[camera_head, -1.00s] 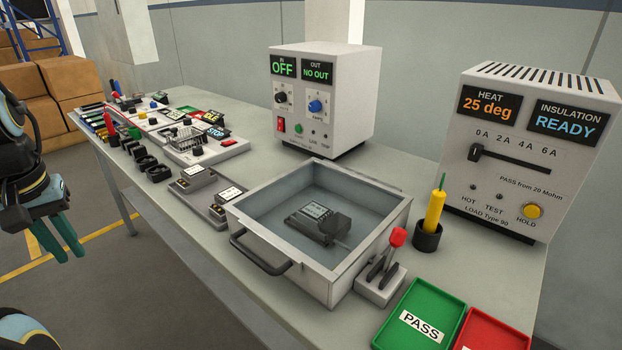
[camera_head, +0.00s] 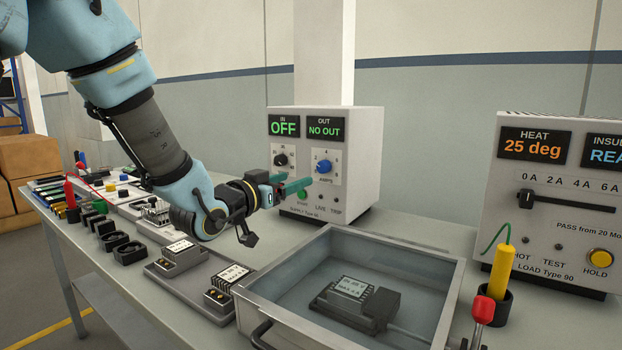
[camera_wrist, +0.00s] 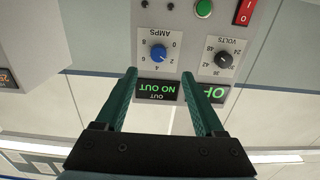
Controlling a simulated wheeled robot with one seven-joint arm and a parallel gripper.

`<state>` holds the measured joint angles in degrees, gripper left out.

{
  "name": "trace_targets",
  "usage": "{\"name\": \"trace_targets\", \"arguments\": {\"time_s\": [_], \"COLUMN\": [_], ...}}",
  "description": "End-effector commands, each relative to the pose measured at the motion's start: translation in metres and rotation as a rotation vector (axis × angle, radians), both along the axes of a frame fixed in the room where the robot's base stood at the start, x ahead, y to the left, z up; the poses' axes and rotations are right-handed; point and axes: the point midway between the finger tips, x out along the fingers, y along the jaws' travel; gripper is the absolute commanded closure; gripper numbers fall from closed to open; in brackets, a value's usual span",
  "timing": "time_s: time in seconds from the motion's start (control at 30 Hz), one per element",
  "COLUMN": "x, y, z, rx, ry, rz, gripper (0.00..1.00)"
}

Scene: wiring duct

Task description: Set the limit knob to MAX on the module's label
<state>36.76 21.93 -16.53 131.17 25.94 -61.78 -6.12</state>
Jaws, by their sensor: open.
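The supply box (camera_head: 345,150) has a blue AMPS knob (camera_head: 323,166) on its right dial, the only blue knob on it. It also shows upside down in the wrist view (camera_wrist: 158,53). I cannot clearly read where its pointer stands. My gripper (camera_head: 297,187) is open and empty in front of the supply, just below and left of the blue knob in the head view. In the wrist view the knob appears between and beyond the fingertips, apart from them. A module (camera_head: 345,303) with a white label lies in the grey tray; its small print seems to include MAX, but the figure is unclear.
A black VOLTS knob (camera_head: 281,160) sits left of the blue one. The displays read OFF and NO OUT. The open tray (camera_head: 449,295) stands in front, with more modules (camera_head: 182,255) left of it. The load box (camera_head: 560,215) stands right, with a yellow probe (camera_head: 502,270) before it.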

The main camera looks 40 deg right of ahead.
Motion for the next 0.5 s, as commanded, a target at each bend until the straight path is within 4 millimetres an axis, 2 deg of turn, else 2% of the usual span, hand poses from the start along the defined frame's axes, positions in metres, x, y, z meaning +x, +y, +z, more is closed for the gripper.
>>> {"name": "trace_targets", "arguments": {"time_s": [0.17, 0.5], "x": [0.001, 0.017], "y": [-0.017, -0.076], "z": [0.003, 0.004], "rx": [-0.012, -0.010], "ry": [-0.001, -0.002], "rz": [-0.010, -0.008], "gripper": [0.29, 0.29]}}
